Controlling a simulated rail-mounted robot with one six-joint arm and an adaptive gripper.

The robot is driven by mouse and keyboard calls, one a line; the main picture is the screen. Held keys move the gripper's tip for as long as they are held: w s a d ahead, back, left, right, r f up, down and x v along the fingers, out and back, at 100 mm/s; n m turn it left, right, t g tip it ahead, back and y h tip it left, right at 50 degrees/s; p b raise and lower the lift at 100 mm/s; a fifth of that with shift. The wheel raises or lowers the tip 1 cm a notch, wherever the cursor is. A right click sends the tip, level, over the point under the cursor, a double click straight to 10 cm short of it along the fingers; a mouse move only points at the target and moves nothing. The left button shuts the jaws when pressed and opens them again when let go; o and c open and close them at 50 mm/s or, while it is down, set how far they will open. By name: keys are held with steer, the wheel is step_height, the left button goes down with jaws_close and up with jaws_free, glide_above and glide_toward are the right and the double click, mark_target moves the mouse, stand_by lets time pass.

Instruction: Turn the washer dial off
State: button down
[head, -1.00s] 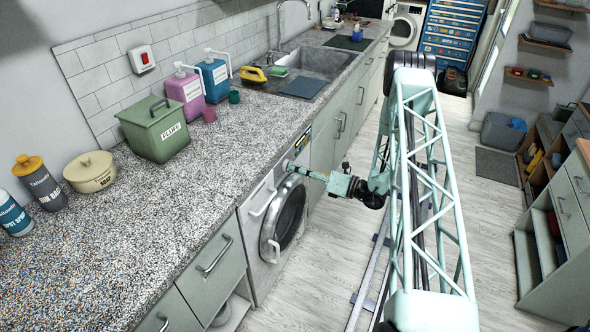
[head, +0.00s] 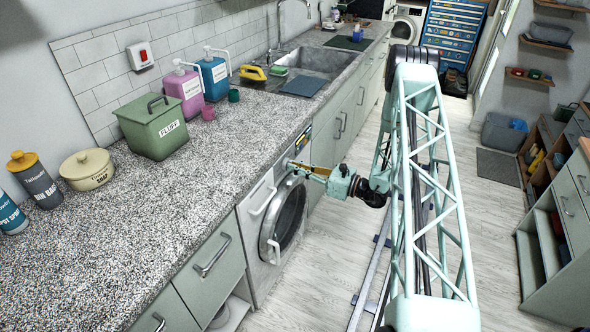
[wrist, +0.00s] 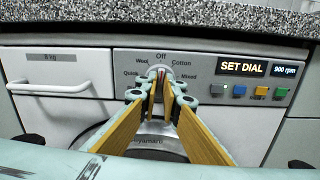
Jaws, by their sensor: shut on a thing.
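The washer (head: 262,232) is built in under the counter, and its round door also shows low in the wrist view. Its dial (wrist: 158,72) is in the middle of the control panel, with Off printed above it, Wool and Quick at left, Cotton and Mixed at right. My gripper (wrist: 160,84) faces the panel with its yellow-lined fingers shut on the dial. The fingers hide much of the dial, and I cannot tell surely where its pointer stands. In the head view my gripper (head: 293,166) reaches the panel from the right. The display (wrist: 242,68) reads SET DIAL.
Coloured buttons (wrist: 240,91) sit right of the dial under the display. A drawer with a white handle (wrist: 48,87) is at the left. The speckled counter (head: 200,200) overhangs just above the panel. The floor (head: 320,270) beside the washer is clear.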

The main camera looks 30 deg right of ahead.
steer(key=shift+n, duration=0.5)
steer(key=c, duration=3.1)
jaws_free()
steer(key=v, duration=1.2)
steer(key=shift+r, duration=0.1)
